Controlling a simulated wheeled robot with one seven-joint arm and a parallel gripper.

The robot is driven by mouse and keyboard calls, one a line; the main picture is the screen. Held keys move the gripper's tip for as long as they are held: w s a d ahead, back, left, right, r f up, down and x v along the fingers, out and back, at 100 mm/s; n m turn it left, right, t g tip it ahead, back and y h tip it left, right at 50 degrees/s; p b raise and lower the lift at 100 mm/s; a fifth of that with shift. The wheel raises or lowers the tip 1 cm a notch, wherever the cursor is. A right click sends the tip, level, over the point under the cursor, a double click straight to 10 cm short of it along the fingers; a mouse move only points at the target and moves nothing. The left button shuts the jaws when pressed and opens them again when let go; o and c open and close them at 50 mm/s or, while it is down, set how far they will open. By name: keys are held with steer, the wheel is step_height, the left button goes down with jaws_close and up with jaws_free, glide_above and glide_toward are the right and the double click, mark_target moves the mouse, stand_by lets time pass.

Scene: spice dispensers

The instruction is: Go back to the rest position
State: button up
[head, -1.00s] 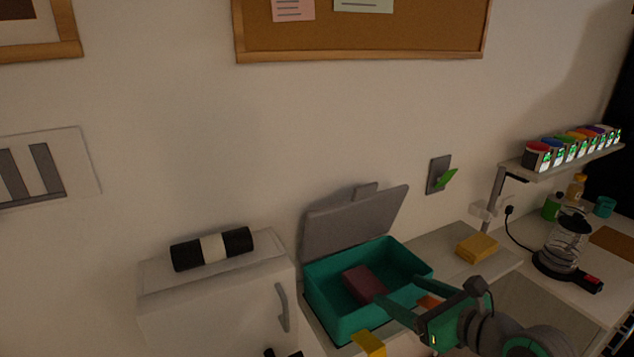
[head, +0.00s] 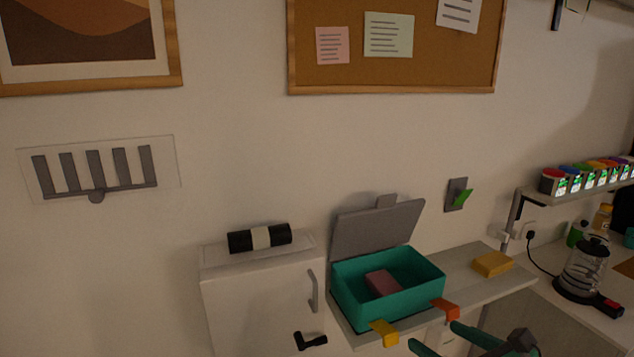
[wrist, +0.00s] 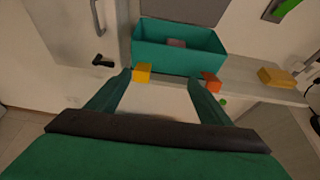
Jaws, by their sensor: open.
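My gripper (head: 432,338) is at the bottom of the head view, in front of and below the teal box, with its fingers apart and nothing between them. In the wrist view my gripper (wrist: 166,82) shows two spread green fingers pointing toward the box. The teal box (head: 352,310) stands open on the counter with its grey lid raised. A dull pink block (head: 383,283) lies inside it. The box also shows in the wrist view (wrist: 170,58).
Yellow (head: 384,332) and orange (head: 445,309) clips are at the box's front. A yellow block (head: 492,264) lies on the counter to the right. A white cabinet (head: 255,300) stands left. Spice dispensers (head: 590,178) and a glass coffee pot (head: 583,268) are at right.

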steer(key=s+a+f+m+t+y, duration=0.15)
steer(key=s+a+m+y, duration=0.45)
steer(key=a, duration=0.7)
steer(key=s+a+m+t+y, duration=0.1)
steer(key=s+a+t+y, duration=0.35)
steer(key=a, duration=0.95)
steer(key=s+d+f+m+g+h, duration=0.3)
steer(key=s+f+m+h, duration=1.2)
steer(key=s+f+m, duration=0.9)
steer(key=f+m, duration=0.1)
steer(key=m, duration=0.8)
steer(key=shift+s, duration=0.3)
steer(key=shift+d, duration=0.1)
